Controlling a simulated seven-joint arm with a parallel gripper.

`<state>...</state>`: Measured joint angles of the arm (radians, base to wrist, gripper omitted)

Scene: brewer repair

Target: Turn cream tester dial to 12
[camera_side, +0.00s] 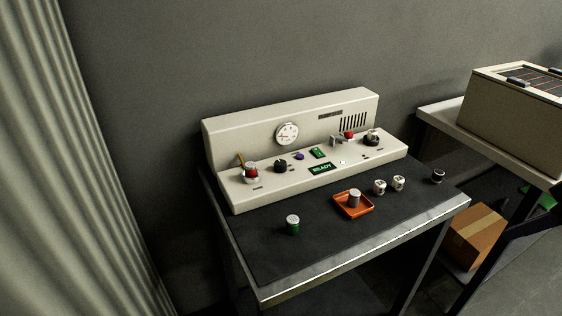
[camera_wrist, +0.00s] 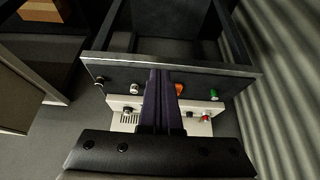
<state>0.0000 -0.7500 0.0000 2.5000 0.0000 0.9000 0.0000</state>
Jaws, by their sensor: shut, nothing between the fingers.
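The cream tester (camera_side: 230,196) is a console with a sloped panel and an upright back, standing on a dark table. A round white gauge (camera_side: 287,133) is on its back. A black knob (camera_side: 281,166) sits left of the centre of the panel, and another dark knob (camera_side: 372,138) sits at the right end. I cannot tell which is the dial, and no numbers are readable. In the wrist view, the cream tester (camera_wrist: 120,103) is partly hidden behind my gripper (camera_wrist: 160,74), which is shut and empty. My gripper is not in the side view.
A green display (camera_side: 321,168) reads READY. On the table, an orange tray (camera_side: 368,210) holds a grey cylinder (camera_side: 354,198). A green jar (camera_side: 292,224), two white cylinders and a dark one stand nearby. A second table at right carries a big beige box (camera_side: 510,120).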

